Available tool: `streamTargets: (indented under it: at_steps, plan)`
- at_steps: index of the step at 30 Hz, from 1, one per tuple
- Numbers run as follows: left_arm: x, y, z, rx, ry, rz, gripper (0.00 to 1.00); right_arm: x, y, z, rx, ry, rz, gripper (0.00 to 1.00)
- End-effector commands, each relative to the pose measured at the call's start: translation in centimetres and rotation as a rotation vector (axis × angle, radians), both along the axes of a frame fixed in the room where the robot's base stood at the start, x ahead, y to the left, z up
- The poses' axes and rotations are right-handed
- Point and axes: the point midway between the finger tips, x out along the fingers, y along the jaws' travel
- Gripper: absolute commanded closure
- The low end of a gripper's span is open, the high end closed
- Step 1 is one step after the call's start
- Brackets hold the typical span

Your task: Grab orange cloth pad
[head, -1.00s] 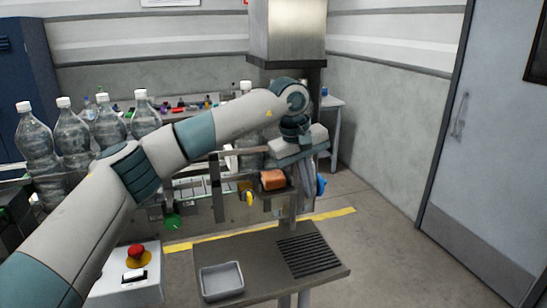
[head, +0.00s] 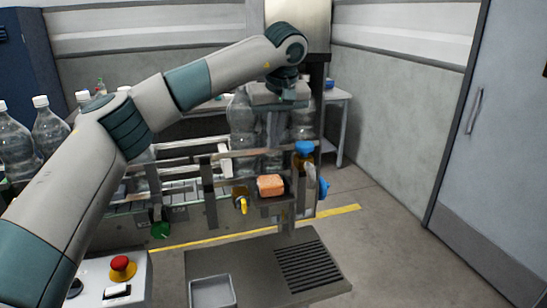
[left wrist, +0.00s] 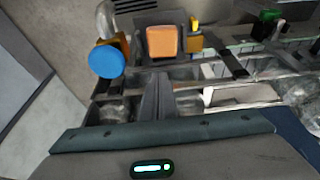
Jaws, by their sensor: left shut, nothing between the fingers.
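The orange cloth pad (head: 271,185) sits on a small dark holder at the front of the machine. In the left wrist view the pad (left wrist: 163,42) lies just beyond the fingertips, with a gap between. My left gripper (head: 272,145) hangs above and behind the pad in the head view, fingers pointing down. In the left wrist view its two dark fingers (left wrist: 158,78) are together with nothing between them. My right gripper is in neither view.
A yellow-handled part (head: 242,203) is left of the pad. A blue knob (head: 304,148) is close on its right. Clear bottles (head: 50,128) stand at left. A grey table (head: 225,256) with a small tray (head: 212,291) is below. A red button (head: 122,264) is lower left.

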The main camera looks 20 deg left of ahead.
Motion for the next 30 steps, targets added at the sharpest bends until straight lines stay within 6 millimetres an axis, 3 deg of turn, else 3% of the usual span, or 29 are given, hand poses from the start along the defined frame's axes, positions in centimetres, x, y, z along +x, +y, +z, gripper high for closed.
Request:
streamTargets:
  at_steps: [17, 23, 30]
  plan:
    - [0.1, 0.4, 0.0, 0.011, 0.0, 0.004, 1.0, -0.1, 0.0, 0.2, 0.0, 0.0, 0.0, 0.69]
    - [0.5, 0.8, -1.4, 0.012, 0.002, 0.005, 1.0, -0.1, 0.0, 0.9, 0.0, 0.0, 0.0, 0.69]
    - [1.4, 1.4, -4.6, 0.011, 0.004, 0.004, 1.0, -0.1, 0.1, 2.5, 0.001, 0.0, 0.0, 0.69]
